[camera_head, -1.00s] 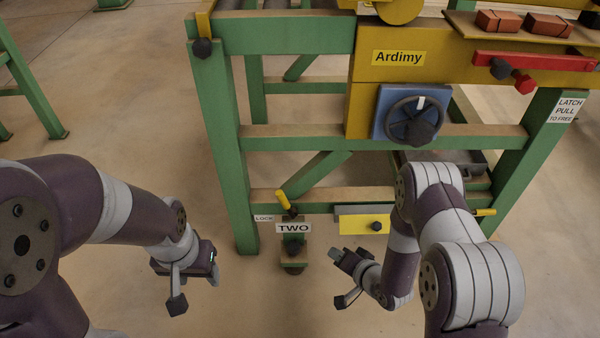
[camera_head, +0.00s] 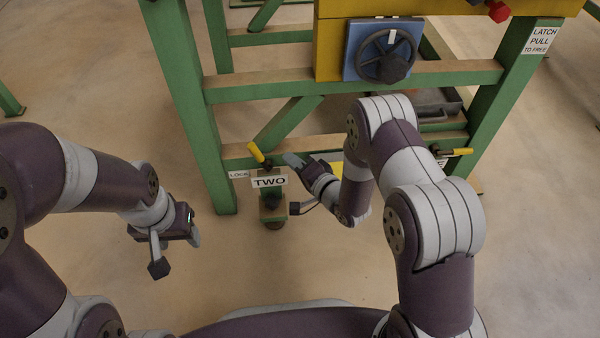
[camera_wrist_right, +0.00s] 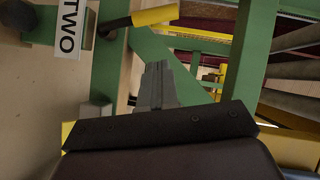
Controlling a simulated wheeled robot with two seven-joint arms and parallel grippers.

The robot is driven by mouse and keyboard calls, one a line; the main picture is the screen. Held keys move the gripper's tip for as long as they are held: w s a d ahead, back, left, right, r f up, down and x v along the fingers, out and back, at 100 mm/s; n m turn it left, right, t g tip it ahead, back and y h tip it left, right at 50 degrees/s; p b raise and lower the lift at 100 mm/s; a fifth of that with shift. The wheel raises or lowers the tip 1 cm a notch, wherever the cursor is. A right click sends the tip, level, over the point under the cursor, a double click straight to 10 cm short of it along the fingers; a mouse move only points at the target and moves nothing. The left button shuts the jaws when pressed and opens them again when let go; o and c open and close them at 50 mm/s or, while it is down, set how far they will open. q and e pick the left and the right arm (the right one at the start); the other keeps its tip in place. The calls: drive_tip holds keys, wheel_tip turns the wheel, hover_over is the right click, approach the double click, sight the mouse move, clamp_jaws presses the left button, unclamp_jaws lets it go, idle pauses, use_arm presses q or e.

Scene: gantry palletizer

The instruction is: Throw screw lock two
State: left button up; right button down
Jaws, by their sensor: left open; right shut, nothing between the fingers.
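Screw lock two is on the lower green rail, with a yellow-tipped lever (camera_head: 255,152) tilted up to the left. Its white TWO plate (camera_head: 269,181) hangs below the lever, above a dark knob and foot. My right gripper (camera_head: 291,160) is shut and empty, just right of the lever. In the right wrist view, the shut fingers (camera_wrist_right: 155,70) point toward the green frame. The yellow handle (camera_wrist_right: 155,15) lies ahead of them, apart from the tips in that picture. My left gripper (camera_head: 192,228) is open and empty, left of the lock and away from the frame.
A green frame leg (camera_head: 188,100) stands left of the lock. A blue panel with a dark handwheel (camera_head: 386,54) is above. Another yellow handle (camera_head: 458,152) is right of my right arm. The floor (camera_head: 255,260) in front is clear.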

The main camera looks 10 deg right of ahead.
sight(260, 158)
use_arm(q)
wheel_tip(260, 158, down, 5)
drive_tip(key=b, duration=0.4)
use_arm(e)
drive_tip(key=w+a+f, duration=0.1)
drive_tip(key=w+a, duration=0.3)
drive_tip(key=a, duration=0.1)
drive_tip(key=shift+a+f, duration=0.4)
use_arm(q)
drive_tip(key=shift+r, duration=0.1)
